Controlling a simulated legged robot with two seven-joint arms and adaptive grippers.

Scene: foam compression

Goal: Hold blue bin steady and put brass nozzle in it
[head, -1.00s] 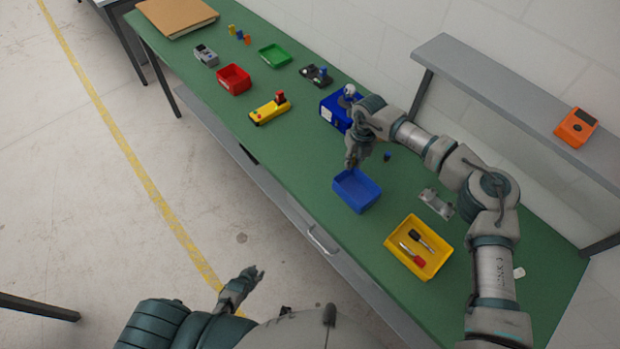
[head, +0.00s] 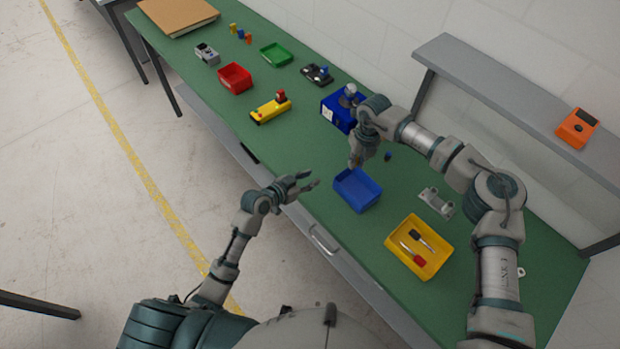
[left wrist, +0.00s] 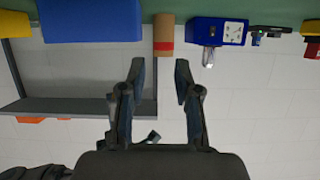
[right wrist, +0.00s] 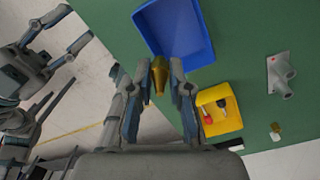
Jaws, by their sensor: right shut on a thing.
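The blue bin (head: 357,190) is an open tray on the green table. It also shows in the right wrist view (right wrist: 180,30) and at the upper left of the left wrist view (left wrist: 90,20). My right gripper (head: 354,162) is beside the bin's far-left rim, shut on the brass nozzle (right wrist: 158,75), which shows between its fingers in the right wrist view. The nozzle is hard to make out in the head view. My left gripper (head: 310,181) is open and empty near the table's front edge, left of the bin and apart from it.
A yellow tray (head: 419,247) with screwdrivers lies to the right of the bin, with a grey metal bracket (head: 436,202) behind it. A blue device (head: 338,112) stands behind my right gripper. A red bin (head: 234,78) and a yellow control box (head: 270,109) lie farther left.

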